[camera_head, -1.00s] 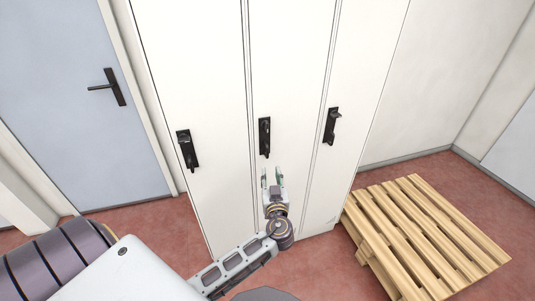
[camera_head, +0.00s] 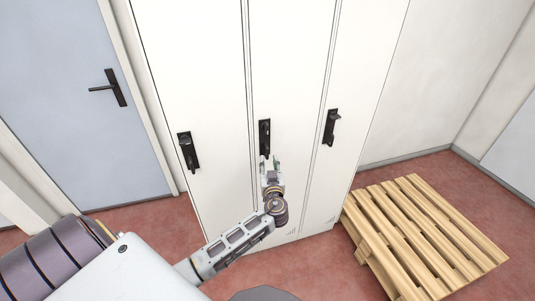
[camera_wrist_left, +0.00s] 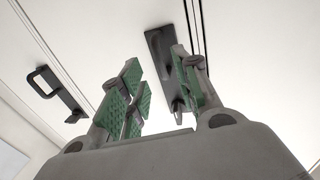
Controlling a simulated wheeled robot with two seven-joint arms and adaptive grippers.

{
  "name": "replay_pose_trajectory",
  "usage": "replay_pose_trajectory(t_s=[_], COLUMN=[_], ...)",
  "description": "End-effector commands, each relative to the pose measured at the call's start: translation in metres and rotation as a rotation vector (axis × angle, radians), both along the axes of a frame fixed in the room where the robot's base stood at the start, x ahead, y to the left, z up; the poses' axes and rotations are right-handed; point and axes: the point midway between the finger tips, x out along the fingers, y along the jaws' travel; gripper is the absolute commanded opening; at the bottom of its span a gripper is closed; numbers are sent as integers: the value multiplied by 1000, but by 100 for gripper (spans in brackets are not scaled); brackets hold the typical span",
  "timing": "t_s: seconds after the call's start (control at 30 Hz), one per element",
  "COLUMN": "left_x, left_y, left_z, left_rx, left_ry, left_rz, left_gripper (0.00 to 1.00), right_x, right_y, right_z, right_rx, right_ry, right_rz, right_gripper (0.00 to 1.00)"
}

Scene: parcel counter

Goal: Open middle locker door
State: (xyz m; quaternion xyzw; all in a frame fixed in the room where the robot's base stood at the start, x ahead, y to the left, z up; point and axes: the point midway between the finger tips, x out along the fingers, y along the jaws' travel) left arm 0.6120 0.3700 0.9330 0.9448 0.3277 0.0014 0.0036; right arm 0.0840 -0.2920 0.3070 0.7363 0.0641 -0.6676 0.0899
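The white locker has three tall doors side by side. The middle locker door (camera_head: 285,70) is closed and carries a black handle (camera_head: 265,136) on a dark plate. My left gripper (camera_head: 270,162) is open just below that handle, its fingertips close to the handle's lower end. In the left wrist view the green-padded fingers (camera_wrist_left: 158,92) stand apart, with the middle handle (camera_wrist_left: 160,52) beyond them, partly hidden by the finger on the right. I cannot tell whether a finger touches it. My right gripper is not in view.
The left locker handle (camera_head: 188,151) and the right locker handle (camera_head: 331,127) flank the middle one. A wooden pallet (camera_head: 425,235) lies on the red floor at right. A blue-grey room door (camera_head: 70,120) stands at left.

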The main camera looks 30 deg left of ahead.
Motion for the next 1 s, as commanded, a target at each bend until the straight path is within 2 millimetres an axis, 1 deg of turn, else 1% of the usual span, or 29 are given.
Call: replay_pose_trajectory(t_s=[0.13,0.3,0.5,0.7,1.0], left_x=[14,29,42,48,49], left_y=[11,23,33,38,38], left_z=[1,2,1,0,0], left_rx=[1,1,0,0,-1], left_ry=[0,0,0,1,1], left_rz=[1,1,0,0,0], left_gripper=[32,32,32,32,32], right_x=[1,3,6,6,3], right_y=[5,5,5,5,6], right_z=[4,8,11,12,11], right_rx=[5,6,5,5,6], right_ry=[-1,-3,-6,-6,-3], right_rz=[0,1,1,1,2], right_gripper=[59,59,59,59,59])
